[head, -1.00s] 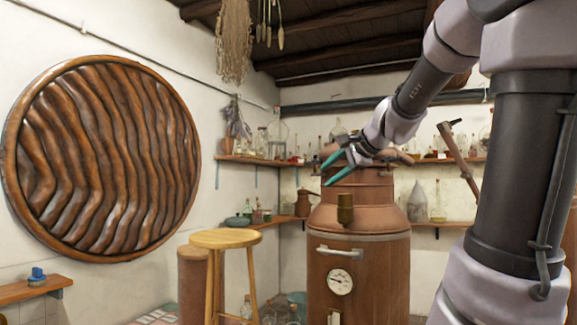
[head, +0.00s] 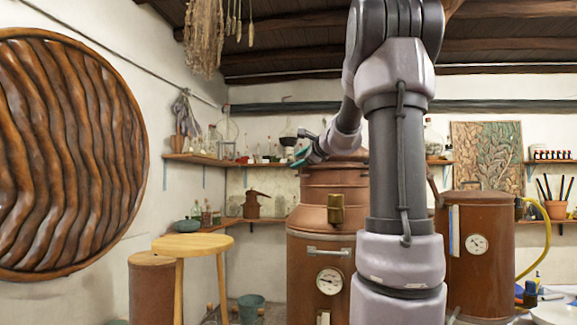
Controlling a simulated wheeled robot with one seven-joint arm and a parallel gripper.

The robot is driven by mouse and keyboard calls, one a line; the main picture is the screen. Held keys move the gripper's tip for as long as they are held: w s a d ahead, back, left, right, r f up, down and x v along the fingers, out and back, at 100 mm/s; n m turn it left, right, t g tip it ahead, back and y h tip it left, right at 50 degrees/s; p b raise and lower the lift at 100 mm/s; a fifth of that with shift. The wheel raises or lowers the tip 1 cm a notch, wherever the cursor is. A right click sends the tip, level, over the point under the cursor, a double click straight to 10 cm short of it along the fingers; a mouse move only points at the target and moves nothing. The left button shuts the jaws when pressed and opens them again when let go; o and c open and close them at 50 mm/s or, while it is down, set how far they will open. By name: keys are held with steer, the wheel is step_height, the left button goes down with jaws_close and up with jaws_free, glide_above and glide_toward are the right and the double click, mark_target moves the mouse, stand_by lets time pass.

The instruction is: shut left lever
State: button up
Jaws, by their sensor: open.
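My gripper (head: 302,157), with teal fingertips, is seen almost side-on and small, in front of the back shelf and just left of the left copper still's top. It is open and I see nothing between its fingers. The left still (head: 308,222) stands in the middle, its right side hidden by my arm. A silver bar handle (head: 328,252) sits on its front, below a brass fitting (head: 335,210) and above a round gauge (head: 330,281). My gripper is above these and apart from them in the picture. I cannot tell which part is the left lever.
A wooden stool (head: 193,244) stands left of the still, beside a brown cylinder (head: 151,290). A second copper still (head: 479,255) with a gauge is on the right. Shelves (head: 222,160) with bottles line the back. A large carved disc (head: 70,150) hangs on the left wall.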

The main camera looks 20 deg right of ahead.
mark_target(290, 164)
steer(key=x, duration=0.6)
steer(key=shift+s, duration=0.1)
jaws_close()
